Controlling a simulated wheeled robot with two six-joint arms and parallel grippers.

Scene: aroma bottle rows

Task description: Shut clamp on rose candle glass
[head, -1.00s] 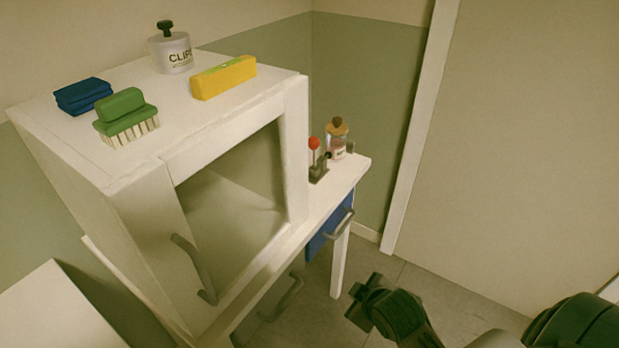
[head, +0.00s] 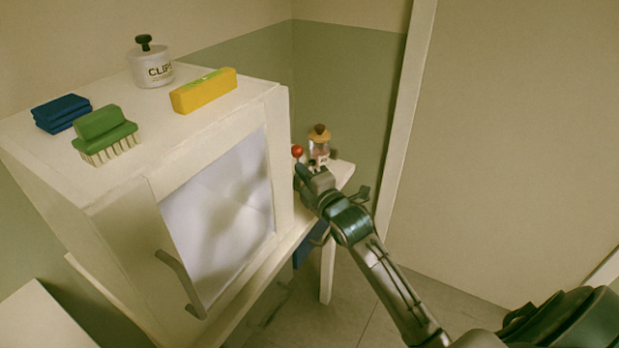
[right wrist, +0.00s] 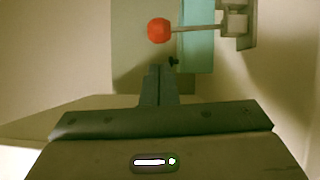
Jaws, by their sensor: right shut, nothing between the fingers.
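The clamp's red ball handle (head: 297,151) stands on the narrow white ledge to the right of the cabinet. My right arm hides most of the clamp's base. A glass jar with a wooden lid (head: 319,148), likely the rose candle glass, stands just behind it. My right gripper (head: 309,172) is shut and empty, close to the handle. In the right wrist view, the red ball (right wrist: 159,31) sits beyond the closed fingertips (right wrist: 160,72), apart from them. Its thin lever runs right to a metal bracket (right wrist: 238,22). My left gripper is out of view.
A white cabinet (head: 115,200) with a grey handle (head: 181,283) fills the left. The floor at right is open.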

